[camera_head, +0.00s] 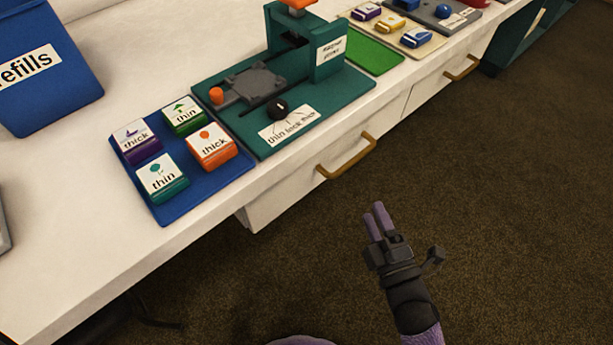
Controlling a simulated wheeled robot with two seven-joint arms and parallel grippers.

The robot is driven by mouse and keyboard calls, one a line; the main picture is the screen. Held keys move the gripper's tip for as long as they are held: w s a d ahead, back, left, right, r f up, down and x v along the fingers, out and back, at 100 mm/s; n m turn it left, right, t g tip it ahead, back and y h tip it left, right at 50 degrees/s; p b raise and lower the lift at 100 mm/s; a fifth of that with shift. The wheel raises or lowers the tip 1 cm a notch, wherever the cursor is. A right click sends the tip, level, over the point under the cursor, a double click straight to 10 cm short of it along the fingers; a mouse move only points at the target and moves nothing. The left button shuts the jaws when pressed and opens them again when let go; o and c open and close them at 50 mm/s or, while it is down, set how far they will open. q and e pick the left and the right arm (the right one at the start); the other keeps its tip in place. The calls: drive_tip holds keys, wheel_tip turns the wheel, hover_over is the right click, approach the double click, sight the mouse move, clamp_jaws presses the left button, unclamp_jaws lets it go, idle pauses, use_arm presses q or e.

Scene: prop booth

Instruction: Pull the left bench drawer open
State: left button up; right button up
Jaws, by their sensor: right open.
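The left bench drawer (290,200) is a white front under the bench edge, and it looks closed. Its brass-coloured bar handle (347,157) sits at the middle of the front. My right gripper (378,212) is dark with purple fingers. It is open and empty, over the floor in front of the bench, to the lower right of the handle and apart from it. The fingers point up the picture, toward the bench. My left gripper is out of view.
A second drawer with a brass handle (462,67) lies further right. On the white bench top (100,240) are a blue tray (212,186) of labelled blocks, a green press (352,86) and a blue refills bin (45,95). The brown carpet (500,200) in front is clear.

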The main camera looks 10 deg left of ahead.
sight(352, 160)
drive_tip(key=shift+n+t+y, duration=0.3)
drive_tip(key=shift+n+y, duration=0.5)
drive_tip(key=shift+n, duration=0.1)
drive_tip(key=x, duration=0.3)
drive_tip(key=r+b+x, duration=0.1)
drive_tip(key=x, duration=0.3)
drive_tip(key=b+x, duration=0.1)
drive_tip(key=x, duration=0.3)
drive_tip(key=shift+s+a+r, duration=0.1)
drive_tip(key=shift+s+r, duration=0.1)
drive_tip(key=shift+r, duration=0.15)
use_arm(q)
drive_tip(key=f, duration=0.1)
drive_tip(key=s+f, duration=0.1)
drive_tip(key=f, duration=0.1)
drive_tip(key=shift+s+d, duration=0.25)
use_arm(e)
clamp_jaws()
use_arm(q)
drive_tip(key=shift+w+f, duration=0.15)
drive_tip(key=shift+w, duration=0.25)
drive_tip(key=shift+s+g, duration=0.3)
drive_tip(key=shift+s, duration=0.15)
